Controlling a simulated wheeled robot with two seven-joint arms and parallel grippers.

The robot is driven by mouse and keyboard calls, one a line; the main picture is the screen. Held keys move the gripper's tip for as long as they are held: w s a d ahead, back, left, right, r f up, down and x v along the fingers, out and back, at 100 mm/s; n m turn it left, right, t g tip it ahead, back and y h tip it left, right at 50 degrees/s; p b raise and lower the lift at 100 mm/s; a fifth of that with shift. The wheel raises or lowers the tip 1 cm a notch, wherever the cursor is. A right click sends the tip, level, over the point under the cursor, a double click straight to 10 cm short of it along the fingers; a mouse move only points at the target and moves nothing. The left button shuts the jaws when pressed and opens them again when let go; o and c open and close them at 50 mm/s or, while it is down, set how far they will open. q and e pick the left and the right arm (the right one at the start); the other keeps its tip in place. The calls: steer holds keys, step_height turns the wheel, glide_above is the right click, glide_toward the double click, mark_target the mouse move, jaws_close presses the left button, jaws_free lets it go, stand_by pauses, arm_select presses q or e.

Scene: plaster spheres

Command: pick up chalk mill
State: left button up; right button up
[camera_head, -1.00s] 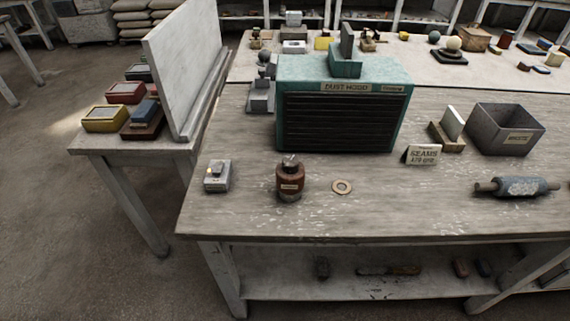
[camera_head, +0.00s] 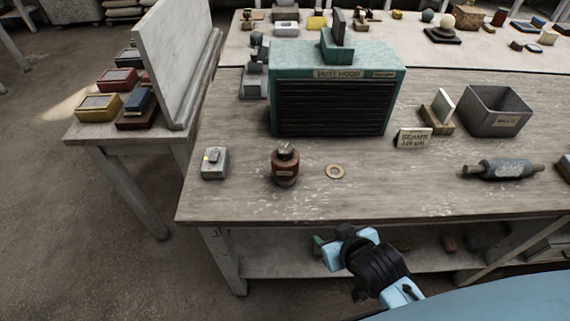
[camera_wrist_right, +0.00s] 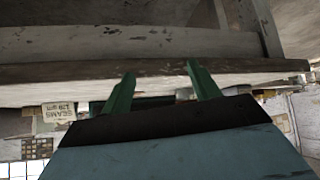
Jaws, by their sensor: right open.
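A squat reddish-brown cylinder with a dark metal top and a small label, which looks like the chalk mill (camera_head: 285,167), stands upright near the front left of the workbench. My right gripper (camera_head: 319,243) shows in the head view in front of the bench's front edge, below and right of the mill and apart from it. In the right wrist view its two green fingers (camera_wrist_right: 160,82) are spread with nothing between them. I cannot make out the mill in that view. My left gripper is not in view.
The green dust hood (camera_head: 335,92) stands behind. A shelf (camera_head: 285,262) runs below.

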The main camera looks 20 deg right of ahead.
step_height(320, 180, up, 4)
steer(key=t, duration=0.1)
steer(key=t+y, duration=0.2)
steer(key=t, duration=0.5)
glide_toward(288, 157)
steer(key=w, duration=0.7)
steer(key=shift+a, duration=0.35)
steer(key=shift+g, duration=0.3)
steer(key=x, duration=0.5)
steer(key=shift+f+b, duration=0.25)
steer(key=shift+b, duration=0.05)
jaws_close()
